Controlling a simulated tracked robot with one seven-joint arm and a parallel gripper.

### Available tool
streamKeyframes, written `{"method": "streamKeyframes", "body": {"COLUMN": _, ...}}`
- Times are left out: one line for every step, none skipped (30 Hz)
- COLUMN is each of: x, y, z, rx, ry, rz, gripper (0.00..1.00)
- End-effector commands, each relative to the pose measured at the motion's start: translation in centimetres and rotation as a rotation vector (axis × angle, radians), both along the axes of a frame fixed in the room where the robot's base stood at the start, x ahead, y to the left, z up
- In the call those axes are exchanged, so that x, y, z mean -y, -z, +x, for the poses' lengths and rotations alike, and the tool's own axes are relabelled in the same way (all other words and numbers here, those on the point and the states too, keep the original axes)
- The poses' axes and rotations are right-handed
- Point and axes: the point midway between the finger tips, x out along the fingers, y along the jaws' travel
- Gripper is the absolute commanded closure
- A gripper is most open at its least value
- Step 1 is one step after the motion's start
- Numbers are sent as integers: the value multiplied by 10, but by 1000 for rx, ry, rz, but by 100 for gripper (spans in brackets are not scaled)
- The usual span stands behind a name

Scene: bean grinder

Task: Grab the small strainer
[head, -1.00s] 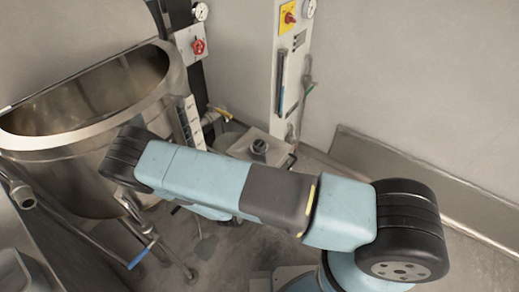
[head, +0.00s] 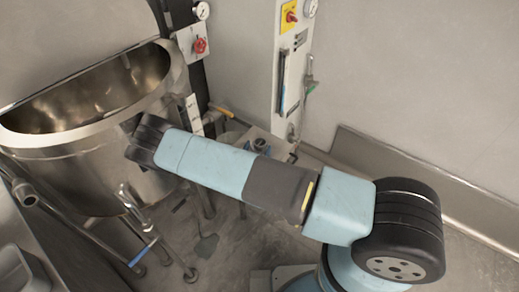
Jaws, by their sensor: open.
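I cannot make out a small strainer for certain. A small green-handled item (head: 310,77) is at the right edge of the pale wall panel, too small to identify. My arm crosses the view from lower right to the left, and its black joint lies in front of the steel kettle. My gripper is not visible.
A large open steel kettle (head: 100,148) stands at left with pipes and legs below it. A pale panel (head: 293,70) with a yellow-and-red switch (head: 290,16) is behind. A red knob (head: 199,45) is beside the kettle. Bare floor (head: 225,240) shows below my arm.

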Motion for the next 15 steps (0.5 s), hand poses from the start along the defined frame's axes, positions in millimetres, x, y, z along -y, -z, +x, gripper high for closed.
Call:
{"method": "streamKeyframes", "body": {"x": 2, "y": 0, "z": 6, "rx": 1, "ry": 0, "rz": 1, "gripper": 7}}
{"method": "streamKeyframes", "body": {"x": 3, "y": 0, "z": 9, "rx": 1, "ry": 0, "rz": 1, "gripper": 7}}
{"method": "streamKeyframes", "body": {"x": 4, "y": 0, "z": 12, "rx": 1, "ry": 0, "rz": 1, "gripper": 7}}
{"method": "streamKeyframes", "body": {"x": 4, "y": 0, "z": 13, "rx": 1, "ry": 0, "rz": 0, "gripper": 7}}
{"method": "streamKeyframes", "body": {"x": 4, "y": 0, "z": 14, "rx": 1, "ry": 0, "rz": 0, "gripper": 7}}
{"method": "streamKeyframes", "body": {"x": 4, "y": 0, "z": 14, "rx": 0, "ry": 0, "rz": 0, "gripper": 7}}
{"method": "streamKeyframes", "body": {"x": 4, "y": 0, "z": 14, "rx": 0, "ry": 0, "rz": 0, "gripper": 7}}
{"method": "streamKeyframes", "body": {"x": 4, "y": 0, "z": 14, "rx": 0, "ry": 0, "rz": 0, "gripper": 7}}
{"method": "streamKeyframes", "body": {"x": 4, "y": 0, "z": 14, "rx": 0, "ry": 0, "rz": 0, "gripper": 7}}
{"method": "streamKeyframes", "body": {"x": 4, "y": 0, "z": 14, "rx": 0, "ry": 0, "rz": 0, "gripper": 7}}
{"method": "streamKeyframes", "body": {"x": 4, "y": 0, "z": 14, "rx": 0, "ry": 0, "rz": 1, "gripper": 9}}
{"method": "streamKeyframes", "body": {"x": 4, "y": 0, "z": 14, "rx": 0, "ry": 0, "rz": 1, "gripper": 13}}
{"method": "streamKeyframes", "body": {"x": 4, "y": 0, "z": 14, "rx": 0, "ry": 0, "rz": 1, "gripper": 16}}
{"method": "streamKeyframes", "body": {"x": 4, "y": 0, "z": 14, "rx": 0, "ry": 0, "rz": 1, "gripper": 19}}
{"method": "streamKeyframes", "body": {"x": 4, "y": 0, "z": 14, "rx": 0, "ry": 0, "rz": 1, "gripper": 23}}
